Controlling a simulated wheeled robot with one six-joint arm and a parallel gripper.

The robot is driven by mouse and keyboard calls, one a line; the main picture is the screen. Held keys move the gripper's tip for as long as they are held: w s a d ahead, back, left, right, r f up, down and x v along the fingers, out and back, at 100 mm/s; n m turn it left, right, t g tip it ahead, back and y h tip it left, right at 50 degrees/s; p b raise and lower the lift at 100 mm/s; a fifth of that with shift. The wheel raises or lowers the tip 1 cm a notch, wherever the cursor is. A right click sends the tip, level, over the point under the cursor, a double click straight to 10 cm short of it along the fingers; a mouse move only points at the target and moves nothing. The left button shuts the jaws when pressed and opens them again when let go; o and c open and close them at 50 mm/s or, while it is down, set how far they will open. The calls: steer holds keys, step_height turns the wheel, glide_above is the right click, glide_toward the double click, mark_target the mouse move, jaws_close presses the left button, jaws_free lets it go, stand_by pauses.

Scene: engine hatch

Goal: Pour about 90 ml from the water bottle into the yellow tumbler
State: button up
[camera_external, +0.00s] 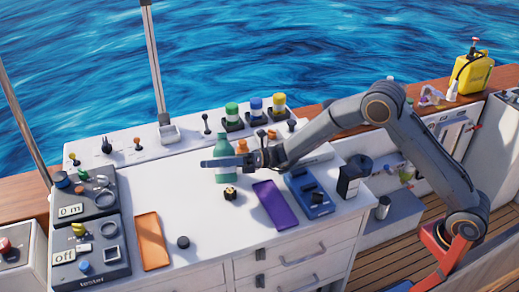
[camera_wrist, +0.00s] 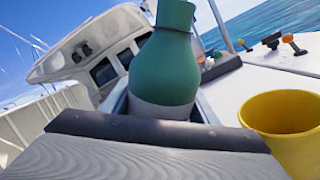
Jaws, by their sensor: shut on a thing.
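The water bottle, green with a grey lower band, is in my gripper in the wrist view (camera_wrist: 168,68). In the external view the bottle (camera_external: 222,143) looks upright over the white counter; I cannot tell if its base touches. My gripper (camera_external: 224,161) is shut around its body from the right side. The yellow tumbler (camera_wrist: 285,128) stands close by on the right in the wrist view, its mouth upward; its bottom is cut off. In the external view I cannot tell it surely from an orange-yellow shape behind the gripper.
Behind stand several coloured-lid jars, such as a green one (camera_external: 232,109), and small levers (camera_external: 137,144). An orange pad (camera_external: 151,240), a purple pad (camera_external: 275,204), a blue device (camera_external: 308,192) and a black knob (camera_external: 183,242) lie on the counter. Test panels (camera_external: 91,247) are at left.

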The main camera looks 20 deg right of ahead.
step_height(320, 180, down, 2)
steer(key=n+h+b, duration=0.1)
steer(key=n, duration=0.3)
steer(key=n+g+b, duration=0.1)
steer(key=n+b, duration=0.1)
steer(key=n, duration=0.2)
steer(key=shift+f+h, duration=0.2)
steer(key=shift+h, duration=0.2)
steer(key=shift+s, duration=0.1)
stand_by(2.2)
